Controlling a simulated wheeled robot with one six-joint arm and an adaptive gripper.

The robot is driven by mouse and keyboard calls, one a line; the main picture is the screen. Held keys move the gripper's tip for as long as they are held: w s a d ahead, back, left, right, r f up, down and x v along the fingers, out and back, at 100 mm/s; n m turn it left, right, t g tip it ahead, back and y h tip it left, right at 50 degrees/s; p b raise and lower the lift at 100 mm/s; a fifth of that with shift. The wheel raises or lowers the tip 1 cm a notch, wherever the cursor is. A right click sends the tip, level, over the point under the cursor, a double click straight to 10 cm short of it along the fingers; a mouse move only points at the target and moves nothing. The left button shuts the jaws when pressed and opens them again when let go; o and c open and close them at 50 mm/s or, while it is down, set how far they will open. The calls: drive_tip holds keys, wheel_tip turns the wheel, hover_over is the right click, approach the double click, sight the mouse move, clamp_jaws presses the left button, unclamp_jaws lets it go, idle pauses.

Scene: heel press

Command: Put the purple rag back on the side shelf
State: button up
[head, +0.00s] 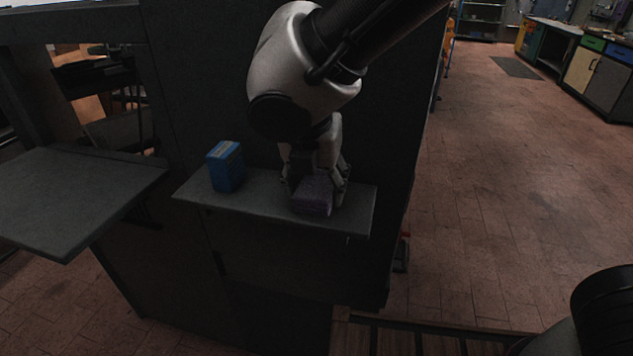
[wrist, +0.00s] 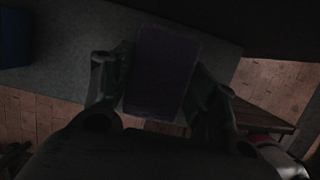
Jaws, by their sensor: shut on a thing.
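The purple rag (head: 313,192) is a folded, dark purple block at the right part of the side shelf (head: 255,208), a narrow grey ledge on the dark machine wall. My gripper (head: 318,190) points down over the shelf, with a finger on each side of the rag, shut on it. In the wrist view the rag (wrist: 160,72) fills the space between the two fingers (wrist: 160,95), over the grey shelf surface (wrist: 75,70). The rag looks to be at the shelf top; I cannot tell whether it rests there or hangs just above.
A blue box (head: 226,166) with yellow print stands upright on the shelf's left part, apart from my gripper. A larger grey table plate (head: 75,195) juts out at the left. The dark machine wall (head: 190,80) rises behind the shelf. Open tiled floor (head: 520,190) lies to the right.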

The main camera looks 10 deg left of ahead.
drive_tip(key=shift+f, duration=0.1)
drive_tip(key=o, duration=1)
drive_tip(key=v, duration=1.2)
drive_tip(key=shift+s, duration=0.15)
